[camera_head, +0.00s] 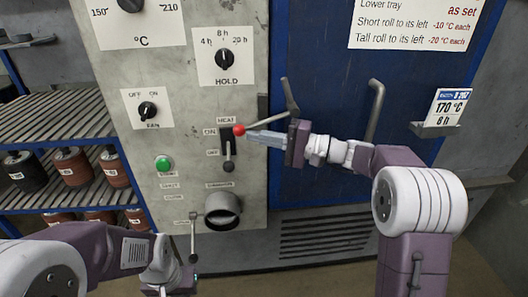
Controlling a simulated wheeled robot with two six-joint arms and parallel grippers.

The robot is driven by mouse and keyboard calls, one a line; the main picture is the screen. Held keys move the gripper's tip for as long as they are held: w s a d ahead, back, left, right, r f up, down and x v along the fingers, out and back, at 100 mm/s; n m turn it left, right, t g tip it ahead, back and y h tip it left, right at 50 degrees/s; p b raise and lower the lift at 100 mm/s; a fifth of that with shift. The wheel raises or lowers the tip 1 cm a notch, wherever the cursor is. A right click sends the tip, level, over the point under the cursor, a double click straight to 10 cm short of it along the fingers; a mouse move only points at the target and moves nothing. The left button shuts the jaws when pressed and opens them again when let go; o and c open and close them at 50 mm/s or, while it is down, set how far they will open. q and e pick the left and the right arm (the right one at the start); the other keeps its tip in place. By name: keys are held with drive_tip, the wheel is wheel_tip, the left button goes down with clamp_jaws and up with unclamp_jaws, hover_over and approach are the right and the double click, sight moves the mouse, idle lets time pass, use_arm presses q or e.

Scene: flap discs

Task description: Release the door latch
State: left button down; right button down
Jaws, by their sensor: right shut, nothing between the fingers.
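The blue door (330,170) stands closed against the grey control panel. At its left edge is a grey latch lever (268,122) with a red ball (239,130) at its left end, lying nearly level across the panel edge. My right gripper (254,136) is shut and empty. Its fingers point left just below the lever, with their tips close to the red ball; I cannot tell if they touch. My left gripper (172,288) is low at the bottom edge, partly cut off, and its fingers do not show clearly.
A bent grey door handle (375,108) is right of the latch. The panel carries a heat switch (228,166), a green button (163,163), a round port (222,210) and a small lower lever (193,240). A rack (60,125) with rolls stands left.

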use_arm(q)
drive_tip(key=shift+f+b, duration=0.45)
drive_tip(key=shift+f, duration=0.2)
use_arm(e)
drive_tip(key=shift+a+r, duration=0.35)
drive_tip(key=shift+r, duration=0.45)
